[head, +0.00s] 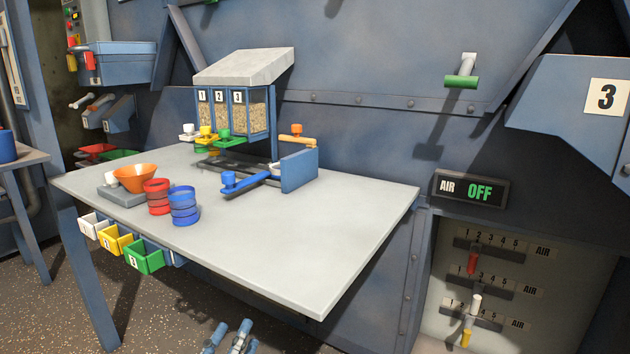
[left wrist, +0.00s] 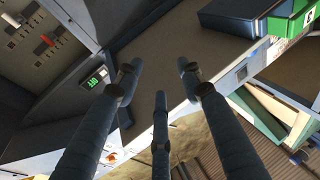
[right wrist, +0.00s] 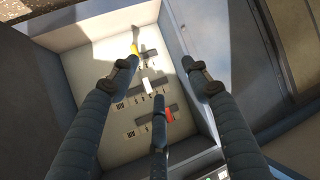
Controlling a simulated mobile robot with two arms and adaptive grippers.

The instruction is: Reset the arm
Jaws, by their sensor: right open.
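My left gripper (head: 233,337) shows at the bottom edge of the head view, below and in front of the table's front edge. In the left wrist view its fingers (left wrist: 160,76) are spread with nothing between them. My right gripper (right wrist: 160,72) shows only in the right wrist view. Its fingers are spread and empty, with the slider panel (right wrist: 100,75) behind them. On the grey table (head: 300,245), a dispenser (head: 233,110) has numbered grain compartments and coloured levers. A blue lever (head: 250,180) reaches out low toward the left, next to a blue plate (head: 299,170).
An AIR display (head: 470,190) reads OFF above the slider panel (head: 550,255). The table's front right is clear.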

